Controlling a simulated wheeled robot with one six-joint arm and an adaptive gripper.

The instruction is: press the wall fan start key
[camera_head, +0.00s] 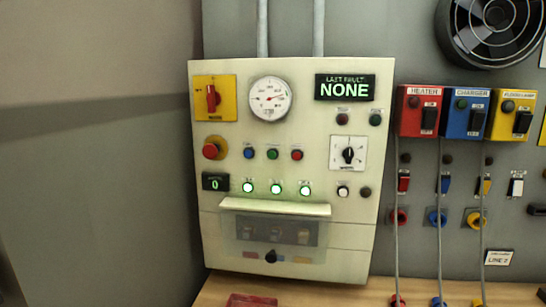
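The wall fan (495,30) is a dark round fan at the top right, partly cut off by the frame edge. A cream control panel (230,235) hangs on the wall left of centre. It has a blue button (249,152), a green button (272,153) and a red button (296,154) in a row. Another green button (375,119) and a dark red button (342,119) sit under the lit "LAST FAULT NONE" display (345,87). Their small labels are unreadable, so I cannot tell which is the fan start key. My gripper is not in view.
The panel also bears a red mushroom button (210,151), a red rotary switch (211,98), a dial gauge (270,99) and a projecting ledge (275,207). Heater (411,126), charger (452,128) and flood lamp (497,129) boxes with hanging cables are at right. A wooden bench (330,295) lies below.

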